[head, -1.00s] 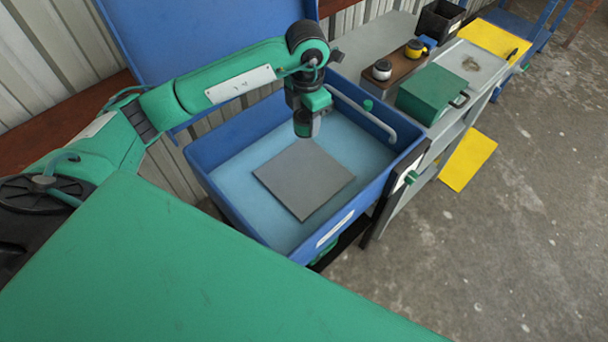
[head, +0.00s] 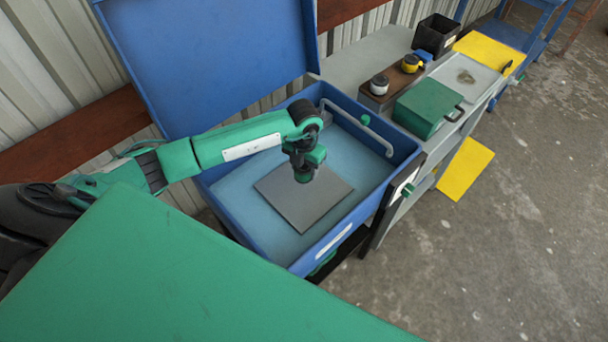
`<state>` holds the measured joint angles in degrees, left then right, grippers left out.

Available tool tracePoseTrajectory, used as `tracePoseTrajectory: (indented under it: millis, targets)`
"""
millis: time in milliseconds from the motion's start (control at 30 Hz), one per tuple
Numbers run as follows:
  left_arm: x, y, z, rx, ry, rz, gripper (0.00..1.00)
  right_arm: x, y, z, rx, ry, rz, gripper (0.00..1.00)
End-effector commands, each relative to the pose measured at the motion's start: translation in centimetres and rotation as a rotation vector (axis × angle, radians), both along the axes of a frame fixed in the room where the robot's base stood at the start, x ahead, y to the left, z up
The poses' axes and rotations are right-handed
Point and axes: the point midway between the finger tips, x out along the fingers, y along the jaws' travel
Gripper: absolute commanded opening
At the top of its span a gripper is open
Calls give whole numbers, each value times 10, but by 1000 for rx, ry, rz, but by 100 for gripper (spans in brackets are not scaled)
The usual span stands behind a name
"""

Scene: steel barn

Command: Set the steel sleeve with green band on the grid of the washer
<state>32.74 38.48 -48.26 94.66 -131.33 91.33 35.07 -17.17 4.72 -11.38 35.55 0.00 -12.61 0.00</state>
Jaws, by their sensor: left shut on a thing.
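The washer (head: 215,192) is a blue tub with its lid (head: 210,60) standing open behind it and a pale blue inside. The grid (head: 318,205) is a flat grey square plate in the tub. My left gripper (head: 303,170) points down over the back part of the grid. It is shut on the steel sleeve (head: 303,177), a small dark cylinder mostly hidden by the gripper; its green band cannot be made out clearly. I cannot tell whether the sleeve touches the grid. My right gripper is out of view.
A bent grey pipe (head: 375,138) rises at the tub's right side. The front of the grid is clear.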

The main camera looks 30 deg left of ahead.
Motion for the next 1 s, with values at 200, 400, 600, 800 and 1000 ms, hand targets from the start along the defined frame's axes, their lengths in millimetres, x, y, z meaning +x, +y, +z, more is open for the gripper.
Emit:
tracePoseTrajectory:
  millis: [200,400,600,800,1000]
  targets:
    - [1,0,-19,0,0,1,17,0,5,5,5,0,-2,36]
    - [0,0,-42,-1,2,2,17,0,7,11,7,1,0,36]
    - [1,0,-56,-1,-2,0,17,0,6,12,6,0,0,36]
    - [1,0,-58,0,-1,0,17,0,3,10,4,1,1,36]
    - [0,0,-59,0,0,0,69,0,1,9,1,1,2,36]
